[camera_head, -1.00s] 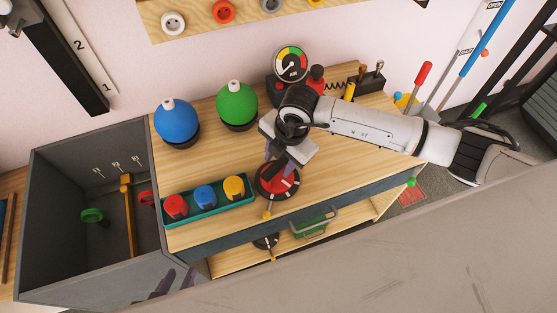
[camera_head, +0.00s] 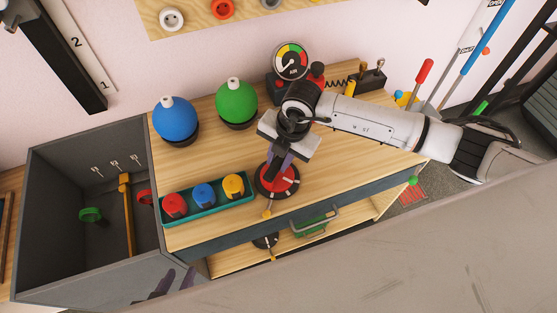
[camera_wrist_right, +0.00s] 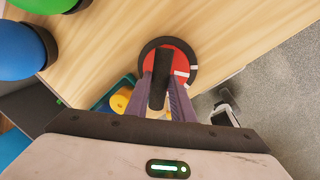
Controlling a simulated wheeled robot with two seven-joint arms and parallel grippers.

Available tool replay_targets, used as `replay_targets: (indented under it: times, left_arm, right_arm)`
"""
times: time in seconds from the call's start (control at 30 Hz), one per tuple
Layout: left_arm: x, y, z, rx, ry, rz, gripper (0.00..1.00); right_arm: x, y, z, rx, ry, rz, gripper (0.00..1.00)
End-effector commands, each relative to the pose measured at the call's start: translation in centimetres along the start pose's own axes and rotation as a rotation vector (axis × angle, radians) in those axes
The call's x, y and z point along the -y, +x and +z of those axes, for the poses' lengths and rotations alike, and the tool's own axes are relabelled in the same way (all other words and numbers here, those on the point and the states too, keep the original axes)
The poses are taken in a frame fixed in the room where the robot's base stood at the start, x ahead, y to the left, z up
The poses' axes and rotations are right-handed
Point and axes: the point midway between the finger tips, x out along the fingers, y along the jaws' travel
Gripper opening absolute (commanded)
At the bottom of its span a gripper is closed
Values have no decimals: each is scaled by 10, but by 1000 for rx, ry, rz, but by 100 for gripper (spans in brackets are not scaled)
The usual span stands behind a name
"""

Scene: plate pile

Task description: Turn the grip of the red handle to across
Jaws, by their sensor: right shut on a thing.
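The red handle (camera_head: 287,184) is a red disc in a dark round base near the front edge of the wooden bench top. It also shows in the right wrist view (camera_wrist_right: 181,62), with white marks on its right side. Its black grip (camera_wrist_right: 158,92) stands between the two purple fingers of my right gripper (camera_head: 281,163), which is shut on it from above. The fingers hide most of the grip in the head view. My left gripper (camera_head: 172,284) shows only as two dark purple fingers, apart and empty, low at the left before the grey box.
A teal tray (camera_head: 212,219) with red, blue and yellow knobs lies left of the handle. A blue ball (camera_head: 176,119) and a green ball (camera_head: 236,101) stand behind. A gauge (camera_head: 290,61) is at the back.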

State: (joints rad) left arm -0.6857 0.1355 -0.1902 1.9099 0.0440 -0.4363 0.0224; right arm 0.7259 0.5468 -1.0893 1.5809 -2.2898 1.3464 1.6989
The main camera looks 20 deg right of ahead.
Motion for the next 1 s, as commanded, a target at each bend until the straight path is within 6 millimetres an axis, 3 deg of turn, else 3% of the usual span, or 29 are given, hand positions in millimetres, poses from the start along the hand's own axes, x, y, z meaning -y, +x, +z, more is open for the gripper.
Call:
replay_targets:
  times: [0.27, 0.63, 0.67, 0.73, 1.0]
  left_arm:
    - [1, 10, 10, 3, 2, 1, 31]
    - [-1, 9, 8, 0, 3, 3, 31]
    - [-1, 9, 8, 0, 3, 3, 31]
    - [-1, 9, 7, 0, 3, 3, 31]
    - [-1, 9, 7, -1, 3, 4, 31]
  right_arm:
    - [0, 1, 2, -48, -242, 1, 0]
    - [-1, 0, 1, -55, -270, 2, 0]
    - [-1, 0, 1, -54, -270, 2, 27]
    - [-1, 0, 1, -54, -269, 2, 38]
    - [-1, 0, 1, -54, -268, 2, 40]
